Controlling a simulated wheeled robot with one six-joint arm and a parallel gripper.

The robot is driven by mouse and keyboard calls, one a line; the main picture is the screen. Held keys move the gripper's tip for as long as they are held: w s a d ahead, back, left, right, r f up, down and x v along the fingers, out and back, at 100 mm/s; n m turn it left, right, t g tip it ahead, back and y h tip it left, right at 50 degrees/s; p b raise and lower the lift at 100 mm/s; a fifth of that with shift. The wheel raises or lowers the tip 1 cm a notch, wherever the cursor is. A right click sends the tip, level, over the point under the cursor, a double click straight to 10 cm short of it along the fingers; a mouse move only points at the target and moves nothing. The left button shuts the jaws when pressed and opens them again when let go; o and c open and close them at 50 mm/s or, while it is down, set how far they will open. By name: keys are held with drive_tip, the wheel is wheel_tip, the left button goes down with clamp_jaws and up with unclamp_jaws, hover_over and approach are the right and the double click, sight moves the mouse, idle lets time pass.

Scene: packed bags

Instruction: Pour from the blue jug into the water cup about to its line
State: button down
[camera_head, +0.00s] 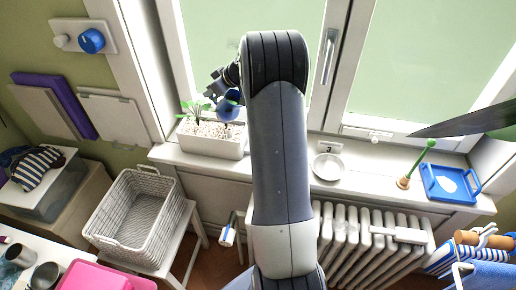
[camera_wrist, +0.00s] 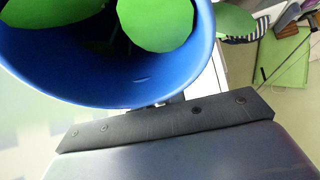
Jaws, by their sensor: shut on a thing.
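The blue jug (camera_head: 229,108) is at my gripper (camera_head: 222,92), above the right part of the planter in the head view. My gripper is shut on it; my arm hides part of the view around it. In the wrist view the blue jug (camera_wrist: 110,85) fills the upper left, its wide round rim towards the camera. Green leaves show within its outline; I cannot tell whether they are in front of it. No liquid can be made out. I cannot identify the water cup or its line in either view.
A white planter (camera_head: 207,146) with pebbles and a green plant (camera_head: 194,108) stands on the sill. A white dish (camera_head: 327,167), a green-stemmed item (camera_head: 417,163) and a blue tray (camera_head: 435,190) are to the right. A wicker basket (camera_head: 104,239) is below left, a radiator (camera_head: 352,230) below right.

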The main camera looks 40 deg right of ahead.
sight(224, 104)
drive_tip(key=shift+s+d+t+y+b, duration=0.35)
drive_tip(key=shift+s+t+b, duration=0.3)
drive_tip(key=shift+b, duration=0.5)
drive_tip(key=shift+s+d+r+t+y+b, duration=0.3)
drive_tip(key=shift+s+r+t+b, duration=0.15)
drive_tip(key=shift+s+r+b, duration=0.25)
drive_tip(key=shift+s+d+r+t+y+b, duration=0.2)
drive_tip(key=shift+s+r+t+y+b, duration=0.1)
drive_tip(key=shift+r+t+b, duration=0.25)
drive_tip(key=shift+s+t+b, duration=0.15)
drive_tip(key=shift+t+b, duration=0.2)
drive_tip(key=shift+t, duration=0.1)
drive_tip(key=shift+s+d+t+y+b, duration=0.25)
drive_tip(key=shift+s+t+y, duration=0.15)
drive_tip(key=shift+t, duration=0.2)
drive_tip(key=shift+s+d+t+y+b, duration=0.25)
drive_tip(key=shift+s+t+y, duration=0.1)
drive_tip(key=shift+t, duration=0.25)
drive_tip(key=shift+s+d+f+t, duration=0.1)
drive_tip(key=shift+s+t, duration=0.3)
drive_tip(key=shift+f+t+y, duration=0.1)
drive_tip(key=shift+t+y, duration=0.3)
drive_tip(key=shift+s+d+r+t+y+b, duration=0.35)
drive_tip(key=shift+t+b, duration=0.15)
drive_tip(key=shift+b, duration=2.1)
